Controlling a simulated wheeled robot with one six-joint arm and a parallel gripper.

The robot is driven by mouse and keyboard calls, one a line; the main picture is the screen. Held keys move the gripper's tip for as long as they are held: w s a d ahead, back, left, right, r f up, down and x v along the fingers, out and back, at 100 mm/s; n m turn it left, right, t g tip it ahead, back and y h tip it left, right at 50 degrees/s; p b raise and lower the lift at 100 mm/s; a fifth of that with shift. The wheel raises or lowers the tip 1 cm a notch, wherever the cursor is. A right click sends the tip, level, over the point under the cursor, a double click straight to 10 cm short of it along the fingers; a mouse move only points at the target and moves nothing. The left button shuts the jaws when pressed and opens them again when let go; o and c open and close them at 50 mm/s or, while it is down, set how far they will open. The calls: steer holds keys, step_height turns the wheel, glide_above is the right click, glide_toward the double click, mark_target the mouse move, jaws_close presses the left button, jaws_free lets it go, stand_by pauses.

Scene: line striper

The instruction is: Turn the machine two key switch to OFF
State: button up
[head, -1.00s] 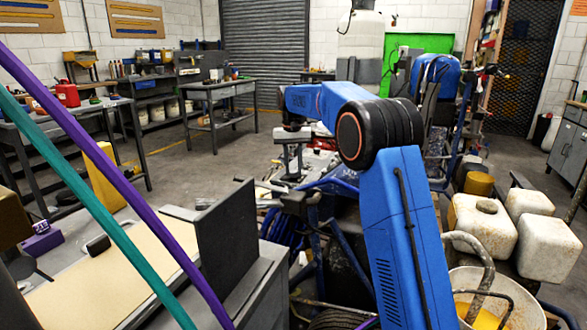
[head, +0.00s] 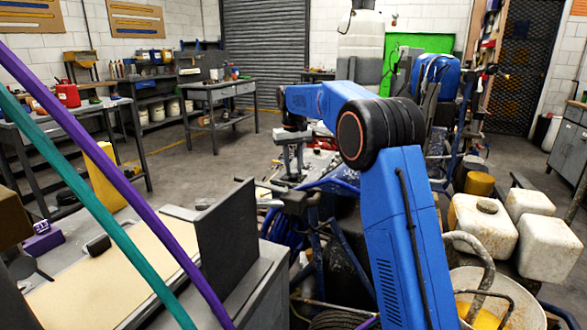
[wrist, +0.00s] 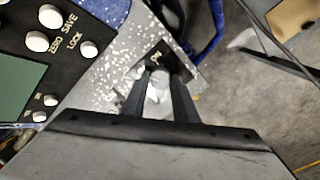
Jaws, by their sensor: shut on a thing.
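My gripper shows in the wrist view (wrist: 158,92) with its two dark fingers pointing at a speckled grey panel (wrist: 122,62). It is shut on the key switch (wrist: 158,86), a pale, rounded piece between the fingers. A small black label plate (wrist: 156,57) with white lettering, apparently "ON", lies just beyond the fingertips. Another marking by the left finger is too blurred to read. In the head view my gripper (head: 293,158) hangs from the blue arm over the cluttered machine, and the key is too small to make out there.
In the wrist view a black control face (wrist: 65,50) with white SAVE, ZERO and LOCK buttons and a green screen (wrist: 22,92) lies left of the panel. Blue tubing (wrist: 207,40) runs at the right. In the head view a dark upright board (head: 228,235) stands left of the machine.

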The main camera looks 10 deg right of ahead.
mark_target(292, 171)
steer(key=o, duration=1.1)
steer(key=shift+c, duration=0.2)
step_height(292, 171, up, 17)
steer(key=shift+a+r, duration=0.2)
steer(key=shift+a, duration=0.1)
